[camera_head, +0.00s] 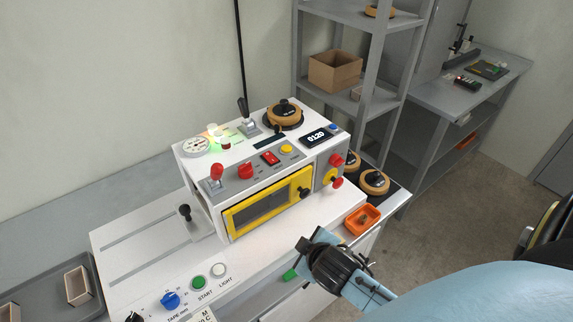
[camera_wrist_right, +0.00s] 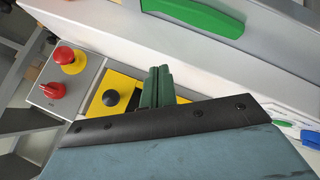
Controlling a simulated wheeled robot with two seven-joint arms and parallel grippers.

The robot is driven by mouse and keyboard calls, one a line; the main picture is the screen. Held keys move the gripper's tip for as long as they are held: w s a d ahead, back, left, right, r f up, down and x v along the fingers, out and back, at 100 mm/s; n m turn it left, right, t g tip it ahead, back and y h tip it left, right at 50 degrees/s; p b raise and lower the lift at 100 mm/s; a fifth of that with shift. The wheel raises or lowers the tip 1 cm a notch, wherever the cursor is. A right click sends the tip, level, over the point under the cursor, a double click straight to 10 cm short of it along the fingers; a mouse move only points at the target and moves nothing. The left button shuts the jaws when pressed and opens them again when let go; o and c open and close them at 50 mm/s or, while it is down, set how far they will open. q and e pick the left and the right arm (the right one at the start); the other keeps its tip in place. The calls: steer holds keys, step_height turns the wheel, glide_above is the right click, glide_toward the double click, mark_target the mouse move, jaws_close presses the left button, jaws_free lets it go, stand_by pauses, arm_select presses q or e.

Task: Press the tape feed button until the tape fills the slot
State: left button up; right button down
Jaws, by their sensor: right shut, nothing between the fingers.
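A white machine (camera_head: 205,172) stands on the bench in the head view. Its top carries a tape roll (camera_head: 284,110), a counter display (camera_head: 316,136) reading 0120 and a small blue button (camera_head: 334,127) beside the display. Which button feeds the tape is not labelled legibly. A dark narrow slot (camera_head: 277,130) lies in front of the roll; its tape cannot be made out. My right gripper (camera_head: 304,243) is in front of the machine, below and apart from the blue button. Its fingers (camera_wrist_right: 157,86) are shut and empty in the wrist view. My left gripper is out of view.
An orange tray (camera_head: 361,219) and spare rolls (camera_head: 374,182) sit right of the machine. A grey shelf (camera_head: 384,60) stands behind.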

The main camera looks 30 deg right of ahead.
steer(key=w+d+r+n+t, duration=0.1)
steer(key=w+r+n+t, duration=0.35)
steer(key=w+r, duration=0.45)
steer(key=w+a+r+n+t+y+p, duration=0.1)
steer(key=w+a+r+n+y, duration=0.15)
steer(key=r+n+y, duration=0.5)
steer(key=w+a+r+n+y+p, duration=0.1)
steer(key=w+a+r+n+y, duration=0.3)
steer(key=n, duration=0.6)
steer(key=w+a+r+n+t+y, duration=0.1)
steer(key=a+r+n+y, duration=0.1)
steer(key=r+n, duration=0.6)
steer(key=w+d+f+n+g+h+p, duration=0.1)
steer(key=d+n+g+h, duration=0.5)
steer(key=d+n, duration=0.6)
steer(key=w+d+f+h, duration=0.1)
steer(key=w+d+h, duration=0.1)
steer(key=d, duration=0.1)
steer(key=shift+d+p, duration=0.15)
steer(key=shift+p, duration=0.2)
steer(key=shift+h, duration=0.25)
